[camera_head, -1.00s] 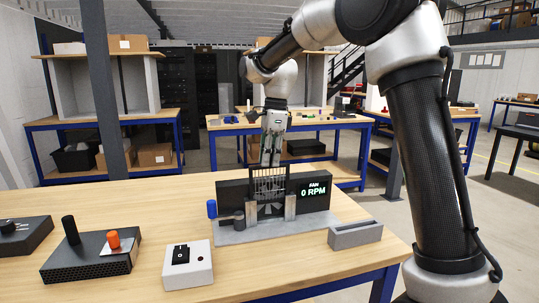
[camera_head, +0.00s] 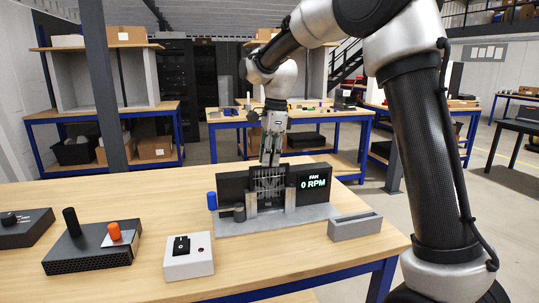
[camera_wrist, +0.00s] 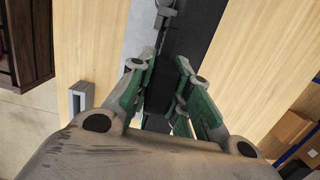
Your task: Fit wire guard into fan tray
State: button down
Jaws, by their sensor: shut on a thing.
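The fan tray is a dark upright panel (camera_head: 233,187) on a grey base plate (camera_head: 240,226), with a lit display (camera_head: 313,184) reading FAN 0 RPM. Two grey upright posts stand at its front, one left (camera_head: 251,202) and one right (camera_head: 290,196). The dark wire guard (camera_head: 268,182) is upright between the posts, in front of the panel. My gripper (camera_head: 270,162) points down from above and is shut on the guard's top. In the wrist view my gripper (camera_wrist: 166,65) shows green-and-grey fingers; the guard is hard to make out there. Whether it is fully seated is unclear.
A blue-handled lever (camera_head: 212,201) stands at the tray's left. A grey slotted block (camera_head: 355,226) lies right, near the table edge. A white switch box (camera_head: 188,258) and a black box with an orange knob (camera_head: 92,247) stand front left. Bare tabletop lies behind these boxes.

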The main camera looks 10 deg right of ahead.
jog(key=shift+f, duration=1.45)
jog(key=c, duration=1.3)
grip_release()
jog(key=shift+o, duration=0.2)
jog(key=r, duration=0.4)
jog(key=d+r, duration=0.1)
jog(key=r, duration=0.7)
jog(key=shift+d, duration=0.25)
